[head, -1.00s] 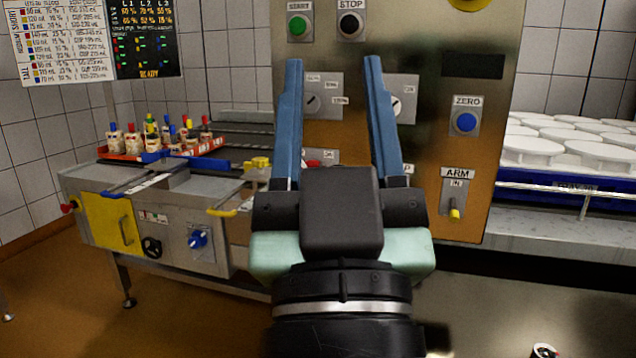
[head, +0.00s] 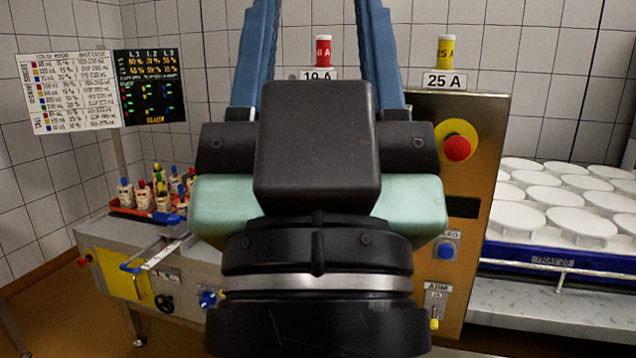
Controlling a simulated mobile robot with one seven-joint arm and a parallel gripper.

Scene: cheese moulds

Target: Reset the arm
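My gripper (head: 318,30) is large in the middle of the head view, its two blue fingers pointing up and wide apart. Nothing shows between the fingers except the tiled wall, a red fuse (head: 323,50) and its "10 A" label behind them. The fingertips run past the top edge of the picture. My gripper and wrist hide much of the steel control panel (head: 480,190). On the panel's right part I see a red emergency knob on yellow (head: 457,148), a blue ZERO button (head: 446,250) and the ARM switch (head: 435,318).
A yellow fuse (head: 445,52) stands above the "25 A" label. At right, white moulds (head: 583,222) sit in a blue tray (head: 520,255) on a steel shelf. At left, a steel machine (head: 100,240) carries small bottles in a red tray (head: 125,211). A chart and a dark display hang behind it.

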